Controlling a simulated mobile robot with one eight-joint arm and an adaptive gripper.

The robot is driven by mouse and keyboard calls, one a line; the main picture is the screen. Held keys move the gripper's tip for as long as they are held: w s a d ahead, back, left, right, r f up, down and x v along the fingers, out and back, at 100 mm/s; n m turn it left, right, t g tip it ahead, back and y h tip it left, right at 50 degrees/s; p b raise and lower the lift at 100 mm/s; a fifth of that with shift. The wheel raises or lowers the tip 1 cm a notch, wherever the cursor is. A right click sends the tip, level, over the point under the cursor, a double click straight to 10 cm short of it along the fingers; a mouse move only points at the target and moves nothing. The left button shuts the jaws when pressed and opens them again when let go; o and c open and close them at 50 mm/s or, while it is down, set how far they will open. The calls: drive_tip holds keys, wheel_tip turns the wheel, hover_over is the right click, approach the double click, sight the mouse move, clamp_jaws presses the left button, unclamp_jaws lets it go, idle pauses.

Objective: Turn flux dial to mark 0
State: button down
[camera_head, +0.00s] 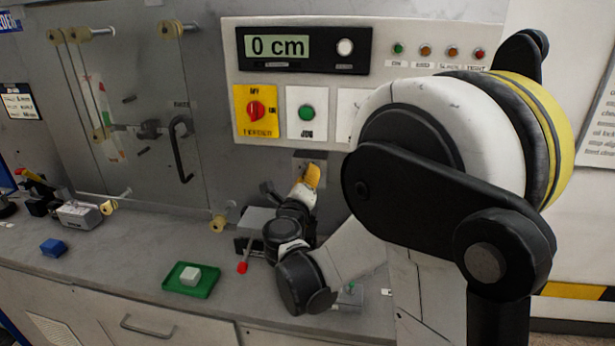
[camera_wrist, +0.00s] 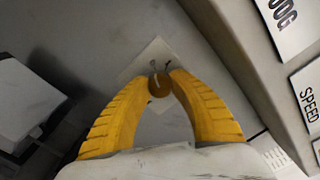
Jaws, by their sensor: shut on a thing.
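My gripper (camera_head: 312,176) is at the wall panel below the control box, with its yellow fingers against a small plate (camera_head: 301,156). In the wrist view, the two fingertips of my gripper (camera_wrist: 160,87) close on a small brownish round knob, which I take to be the flux dial (camera_wrist: 159,85). It sits on a pale square plate (camera_wrist: 145,63) with a few dark marks around the knob. The fingers hide the knob's sides, and I cannot read which mark it points to. In the head view the knob is hidden by the fingers.
The control box (camera_head: 232,60) above carries a display (camera_head: 278,47) reading 0 cm, a red rotary switch (camera_head: 256,110) and a green button (camera_head: 307,112). A green tray (camera_head: 206,290) with a pale block (camera_head: 190,276) and a blue block (camera_head: 53,247) lie on the bench to the left.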

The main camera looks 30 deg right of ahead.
drive_tip(key=c, duration=1.2)
unclamp_jaws()
drive_tip(key=shift+o, duration=0.2)
drive_tip(key=v, duration=1.2)
